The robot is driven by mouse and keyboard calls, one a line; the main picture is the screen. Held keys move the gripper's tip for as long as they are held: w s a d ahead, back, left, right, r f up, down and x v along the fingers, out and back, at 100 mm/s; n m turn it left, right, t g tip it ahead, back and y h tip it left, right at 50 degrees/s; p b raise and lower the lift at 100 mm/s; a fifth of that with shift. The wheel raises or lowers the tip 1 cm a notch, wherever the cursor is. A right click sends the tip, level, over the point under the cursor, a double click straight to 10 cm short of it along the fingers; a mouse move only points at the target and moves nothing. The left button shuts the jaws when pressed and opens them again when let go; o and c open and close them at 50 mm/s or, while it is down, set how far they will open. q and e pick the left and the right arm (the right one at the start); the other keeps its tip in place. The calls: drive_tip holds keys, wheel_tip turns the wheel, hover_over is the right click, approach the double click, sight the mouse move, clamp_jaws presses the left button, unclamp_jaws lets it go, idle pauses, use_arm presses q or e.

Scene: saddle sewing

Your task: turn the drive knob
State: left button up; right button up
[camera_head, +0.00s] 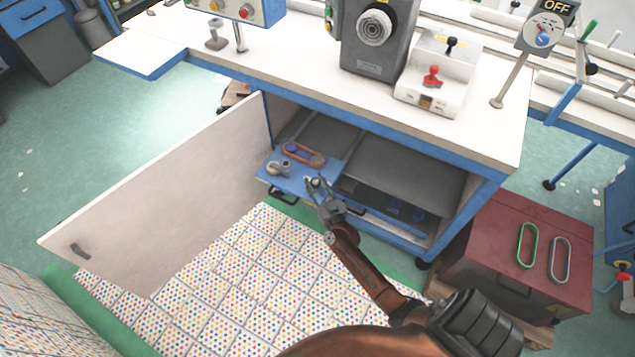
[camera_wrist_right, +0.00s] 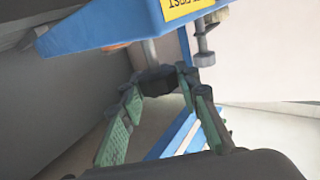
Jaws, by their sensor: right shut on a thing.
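My right gripper (camera_head: 316,184) reaches into the open cabinet under the workbench, at the front edge of a blue panel (camera_head: 293,183). In the right wrist view its green-padded fingers (camera_wrist_right: 158,84) close around a dark knob-like part (camera_wrist_right: 155,77) at the end of a grey shaft (camera_wrist_right: 149,50). The shaft comes from below the blue panel (camera_wrist_right: 95,30). I take this part for the drive knob; the fingers hide much of it. A second grey knob-like part (camera_wrist_right: 204,56) stands to the right, apart from the fingers. My left gripper is not in view.
The cabinet door (camera_head: 165,205) stands wide open at the left. A roll-like item (camera_head: 278,168) and an orange oval item (camera_head: 303,152) are on the blue panel. A dark red box (camera_head: 495,245) stands at the right.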

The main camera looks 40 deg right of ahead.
drive_tip(key=m+h+p, duration=0.1)
drive_tip(key=h, duration=0.1)
drive_tip(key=m+g+h+p, duration=0.1)
drive_tip(key=h+p, duration=0.1)
drive_tip(key=shift+a+r+m+g, duration=0.15)
drive_tip(key=shift+m+g, duration=0.15)
drive_tip(key=shift+m, duration=0.1)
drive_tip(key=shift+m+h, duration=0.3)
drive_tip(key=shift+h, duration=0.1)
drive_tip(key=shift+w+m+g+h, duration=0.1)
drive_tip(key=shift+m+g+h, duration=0.6)
drive_tip(key=shift+h, duration=0.1)
drive_tip(key=shift+f+m+g+h, duration=0.2)
drive_tip(key=shift+m+g+h, duration=0.2)
drive_tip(key=shift+g+h, duration=0.15)
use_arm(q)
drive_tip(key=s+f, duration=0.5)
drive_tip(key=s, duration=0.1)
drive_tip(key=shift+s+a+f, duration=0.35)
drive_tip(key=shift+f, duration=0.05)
use_arm(e)
drive_tip(key=shift+m+g+h, duration=0.25)
drive_tip(key=shift+m+h, duration=0.05)
drive_tip(key=shift+h, duration=0.15)
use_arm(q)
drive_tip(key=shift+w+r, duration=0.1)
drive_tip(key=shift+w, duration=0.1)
use_arm(e)
drive_tip(key=shift+r+g, duration=0.1)
drive_tip(key=shift+g, duration=0.2)
